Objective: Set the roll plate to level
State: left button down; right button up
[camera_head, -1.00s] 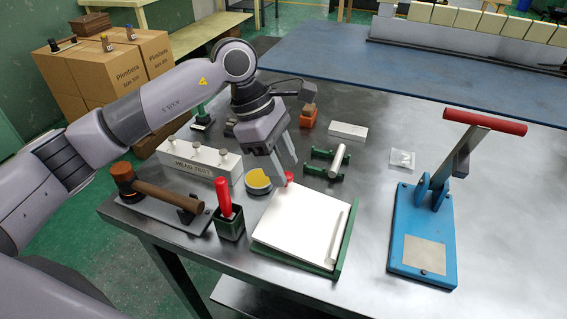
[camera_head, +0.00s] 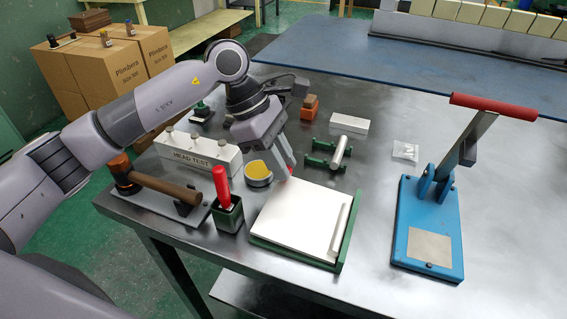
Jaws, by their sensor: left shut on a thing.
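The roll plate (camera_head: 295,222) is a white square plate on a green base (camera_head: 290,255), near the table's front edge. A pale roller (camera_head: 342,217) lies along its right side. I cannot tell for sure whether the plate is level or slightly tilted. My left gripper (camera_head: 287,176) reaches down from the left to the plate's far left corner. Its fingers are shut on the small red knob at that corner, which they now hide. My right gripper is not in view.
A red-handled tool in a green holder (camera_head: 229,218) and a yellow-topped round tin (camera_head: 258,175) stand close left of the plate. A mallet (camera_head: 160,187) and a white HEAD TEST block (camera_head: 198,154) are further left. A blue lever press (camera_head: 428,245) stands right. Bare table lies between plate and press.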

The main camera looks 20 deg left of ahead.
pick_arm(q)
jog(key=shift+a+f+h+b, duration=0.2)
jog(key=shift+f+h+b, duration=0.2)
jog(key=shift+f+b, duration=0.3)
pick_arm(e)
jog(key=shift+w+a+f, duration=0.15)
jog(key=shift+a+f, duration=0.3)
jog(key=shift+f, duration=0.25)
pick_arm(q)
jog(key=c, duration=1)
grip_release()
jog(key=shift+a, duration=0.1)
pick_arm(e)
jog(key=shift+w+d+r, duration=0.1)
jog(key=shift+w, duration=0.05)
pick_arm(q)
jog(key=shift+r, duration=0.1)
jog(key=shift+v, duration=3.55)
